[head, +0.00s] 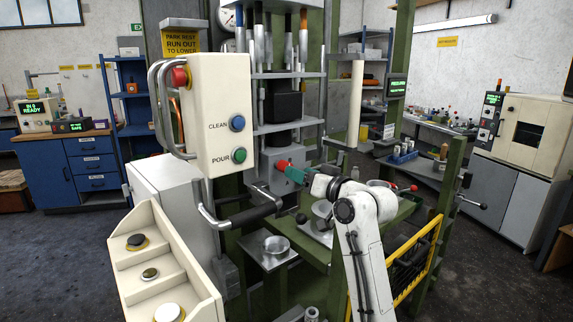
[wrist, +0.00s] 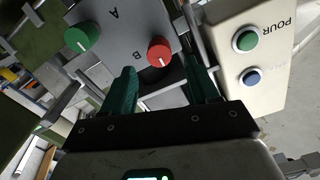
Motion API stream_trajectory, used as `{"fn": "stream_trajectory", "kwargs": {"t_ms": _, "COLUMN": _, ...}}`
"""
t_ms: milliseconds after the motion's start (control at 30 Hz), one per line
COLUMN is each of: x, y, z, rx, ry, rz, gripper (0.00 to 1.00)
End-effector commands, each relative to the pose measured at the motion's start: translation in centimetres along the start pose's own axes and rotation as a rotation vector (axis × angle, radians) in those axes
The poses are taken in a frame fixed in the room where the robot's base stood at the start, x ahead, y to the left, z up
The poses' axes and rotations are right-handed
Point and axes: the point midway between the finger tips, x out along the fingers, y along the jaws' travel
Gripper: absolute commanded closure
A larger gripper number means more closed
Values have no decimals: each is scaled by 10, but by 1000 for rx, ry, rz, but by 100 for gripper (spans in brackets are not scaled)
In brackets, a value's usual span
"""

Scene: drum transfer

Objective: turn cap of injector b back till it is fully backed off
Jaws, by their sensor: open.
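The cap of injector b is a red knob (wrist: 160,51) beside the letter B on a grey box in the wrist view. A pale pointer mark shows on its face. In the head view the red cap (head: 283,165) shows on the grey block, close to my gripper (head: 297,177). In the wrist view my gripper (wrist: 163,78) is open, with its two green fingers apart. The cap lies just beyond the fingertips, roughly between them, nearer the right finger in the picture. I see no contact, and the exact depth gap is hard to tell.
A green knob (wrist: 82,37) by the letter A sits on the same box. A cream control panel (head: 218,110) with CLEAN and POUR buttons stands left of the cap, close by the right finger in the wrist view. A black-gripped handle (head: 252,215) juts out below.

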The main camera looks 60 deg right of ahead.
Motion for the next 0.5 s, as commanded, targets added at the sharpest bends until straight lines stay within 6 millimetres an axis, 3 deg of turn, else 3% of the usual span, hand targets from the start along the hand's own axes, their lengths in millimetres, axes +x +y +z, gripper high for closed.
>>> {"fn": "stream_trajectory", "kwargs": {"t_ms": 200, "x": 40, "y": 0, "z": -3, "rx": -2, "ry": -1, "rz": 1, "gripper": 41}}
{"fn": "stream_trajectory", "kwargs": {"t_ms": 500, "x": 68, "y": 0, "z": -2, "rx": -2, "ry": 2, "rz": 1, "gripper": 41}}
